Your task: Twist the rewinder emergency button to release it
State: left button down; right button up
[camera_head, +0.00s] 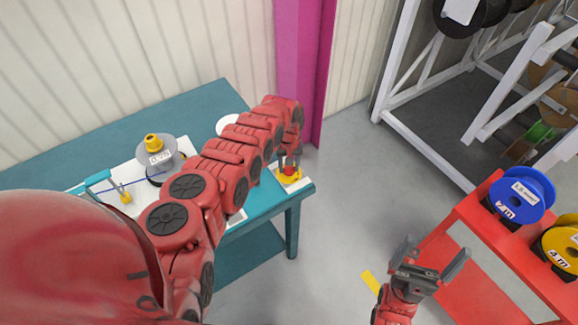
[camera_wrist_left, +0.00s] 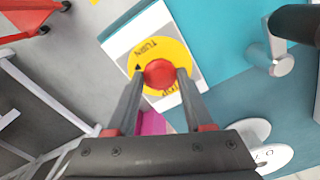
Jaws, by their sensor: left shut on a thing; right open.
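The red emergency button (camera_head: 290,170) sits on a round yellow plate (camera_head: 281,179) at the front right corner of the teal table. In the left wrist view the red button (camera_wrist_left: 159,74) lies between my left gripper's fingertips (camera_wrist_left: 160,76), and its yellow plate (camera_wrist_left: 177,52) carries dark lettering that includes "TURN". My left gripper (camera_head: 289,158) reaches down from above and is shut on the button.
The teal table (camera_head: 200,103) holds the rewinder with a grey reel (camera_head: 170,158). A magenta column (camera_head: 302,60) stands behind the table's right end. A red cart (camera_head: 470,240) with a blue reel (camera_head: 522,195) and a yellow reel (camera_head: 562,248) is at the right. Grey floor lies between.

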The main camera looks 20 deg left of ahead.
dwell(0.4)
pick_arm(q)
jog(key=shift+c, duration=1.4)
grip_release()
jog(key=shift+w+r, duration=0.1)
jog(key=shift+r, duration=0.5)
notch_tip(320, 180, up, 16)
jog(key=p, duration=0.1)
